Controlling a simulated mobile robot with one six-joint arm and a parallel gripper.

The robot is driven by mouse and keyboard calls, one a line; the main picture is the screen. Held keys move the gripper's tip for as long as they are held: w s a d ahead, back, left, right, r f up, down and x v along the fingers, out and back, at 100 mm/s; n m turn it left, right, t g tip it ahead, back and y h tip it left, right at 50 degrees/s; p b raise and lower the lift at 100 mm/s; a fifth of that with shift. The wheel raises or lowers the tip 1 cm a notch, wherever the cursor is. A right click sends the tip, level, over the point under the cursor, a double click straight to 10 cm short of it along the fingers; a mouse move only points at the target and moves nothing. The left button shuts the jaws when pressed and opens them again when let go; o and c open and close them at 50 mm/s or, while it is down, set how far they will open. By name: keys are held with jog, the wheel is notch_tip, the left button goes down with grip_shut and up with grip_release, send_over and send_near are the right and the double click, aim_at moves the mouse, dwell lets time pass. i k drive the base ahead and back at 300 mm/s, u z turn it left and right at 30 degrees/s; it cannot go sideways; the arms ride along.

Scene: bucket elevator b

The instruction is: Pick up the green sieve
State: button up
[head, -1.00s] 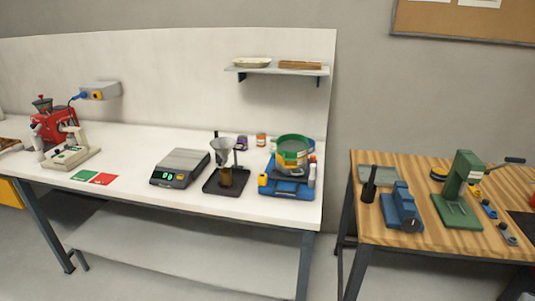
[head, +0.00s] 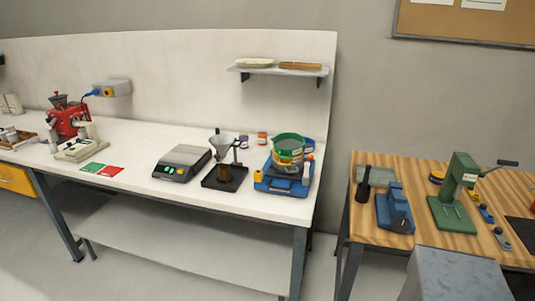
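The green sieve (head: 288,139) sits at the right end of the white bench. It shows as a green ring on top of a grey round stack, which stands on a blue base machine (head: 279,184). The sieve looks level. My gripper is not in the head view.
Left of the sieve stand a funnel on a black stand (head: 222,171) and a scale (head: 181,162). Small jars (head: 262,138) stand behind. A shelf (head: 280,69) hangs above. A wooden table (head: 350,220) is at the right, with a grey block (head: 455,275) in front.

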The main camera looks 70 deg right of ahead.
aim_at(288, 145)
jog(key=z, duration=0.65)
jog(key=k, duration=0.1)
jog(key=u, duration=1.75)
jog(key=k, duration=2.25)
jog(key=z, duration=0.45)
